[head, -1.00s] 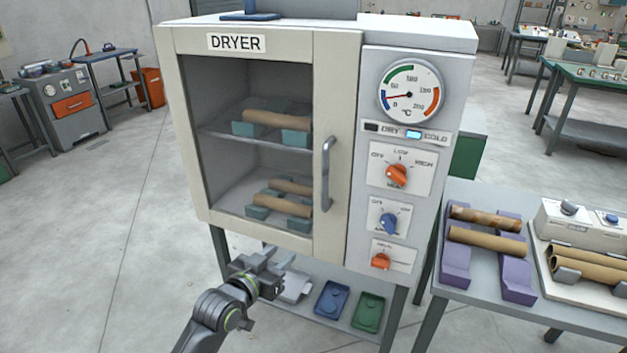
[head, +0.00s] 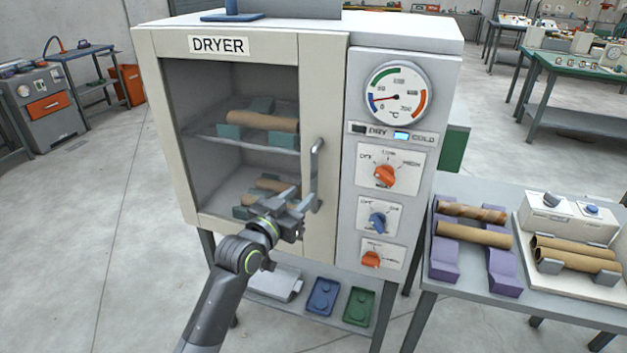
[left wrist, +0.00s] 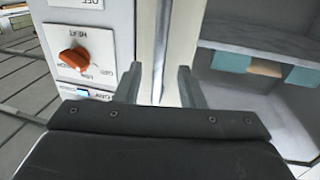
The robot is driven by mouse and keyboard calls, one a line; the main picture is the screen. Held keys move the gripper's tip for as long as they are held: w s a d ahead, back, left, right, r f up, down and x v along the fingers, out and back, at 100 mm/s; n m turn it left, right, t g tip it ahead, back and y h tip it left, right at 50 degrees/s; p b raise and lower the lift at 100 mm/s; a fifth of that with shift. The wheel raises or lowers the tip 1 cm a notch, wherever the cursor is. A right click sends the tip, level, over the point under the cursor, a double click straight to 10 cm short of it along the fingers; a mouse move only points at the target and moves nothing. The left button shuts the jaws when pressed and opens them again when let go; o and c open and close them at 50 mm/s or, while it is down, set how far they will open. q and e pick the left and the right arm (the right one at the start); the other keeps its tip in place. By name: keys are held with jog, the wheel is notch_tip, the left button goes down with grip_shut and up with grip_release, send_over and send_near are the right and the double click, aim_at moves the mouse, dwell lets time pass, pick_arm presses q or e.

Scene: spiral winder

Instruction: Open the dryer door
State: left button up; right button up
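The dryer (head: 400,55) has a cream-framed glass door (head: 320,90), which looks closed. A grey vertical bar handle (head: 315,175) is on the door's right side. My left gripper (head: 298,208) is in front of the door, just left of the handle's lower end in the head view. In the left wrist view its two fingers (left wrist: 158,85) stand apart, pointing at the door's edge strip. I cannot tell whether the handle lies between them or touches them. My right gripper is not in view.
Control knobs, including an orange one (head: 384,176), sit right of the door. Brown tubes (head: 262,121) rest inside on teal supports. A side table with purple cradles (head: 446,255) stands right. A lower shelf holds blue (head: 323,297) and green trays (head: 359,306).

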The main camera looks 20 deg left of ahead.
aim_at(312, 185)
pick_arm(q)
jog(key=shift+p+x, duration=0.4)
jog(key=shift+x, duration=3.15)
jog(key=shift+c, duration=0.3)
grip_shut()
